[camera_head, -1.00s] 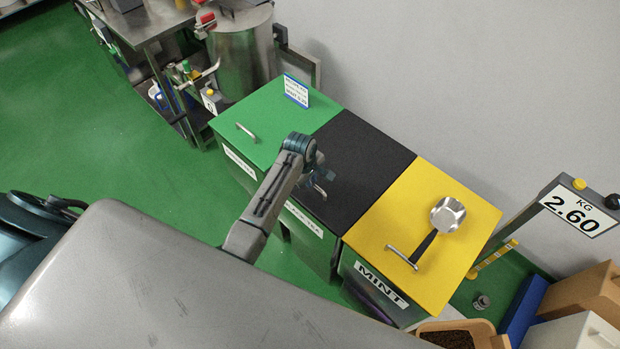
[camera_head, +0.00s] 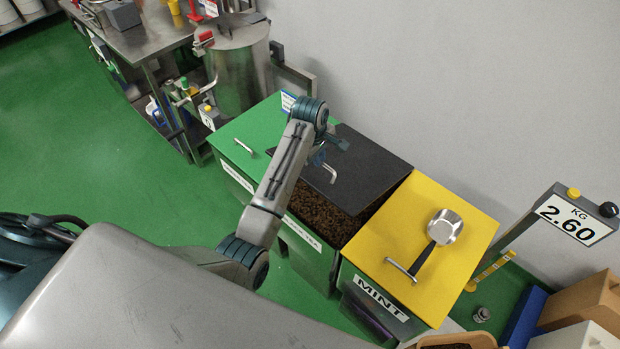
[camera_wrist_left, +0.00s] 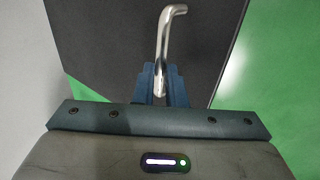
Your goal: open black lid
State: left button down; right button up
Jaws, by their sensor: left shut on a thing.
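The black lid (camera_head: 368,165) is partly raised on the middle bin, its front edge lifted. Dark brown loose contents (camera_head: 318,212) show in the bin below it. My left gripper (camera_head: 322,160) is at the lid's silver handle (camera_head: 331,174). In the left wrist view the fingers (camera_wrist_left: 160,88) are shut on the handle (camera_wrist_left: 172,35), with the black lid (camera_wrist_left: 110,40) behind it. The left arm partly covers the bin's left side in the head view. My right gripper is not in view.
A green lid (camera_head: 240,134) is closed on the left. A yellow lid (camera_head: 462,262) is closed on the right, with a metal scoop (camera_head: 443,229) on it. A scale display (camera_head: 572,219) stands at the right. A grey wall is behind the bins.

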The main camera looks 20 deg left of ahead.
pick_arm(q)
jog(key=w+d+r, duration=0.2)
jog(key=w+r, duration=0.3)
jog(key=r, duration=0.2)
jog(key=shift+w+d+r, duration=0.15)
jog(key=shift+w+d, duration=0.05)
jog(key=shift+w, duration=0.05)
jog(key=c, duration=1.9)
grip_release()
jog(key=o, duration=0.4)
jog(key=shift+w+f, duration=0.2)
jog(key=shift+c, duration=0.2)
jog(key=shift+o, duration=0.3)
jog(key=shift+w+d+f, duration=0.15)
jog(key=shift+w+f, duration=0.05)
jog(key=shift+w, duration=0.25)
jog(key=shift+r, duration=0.1)
jog(key=shift+s+r, duration=0.1)
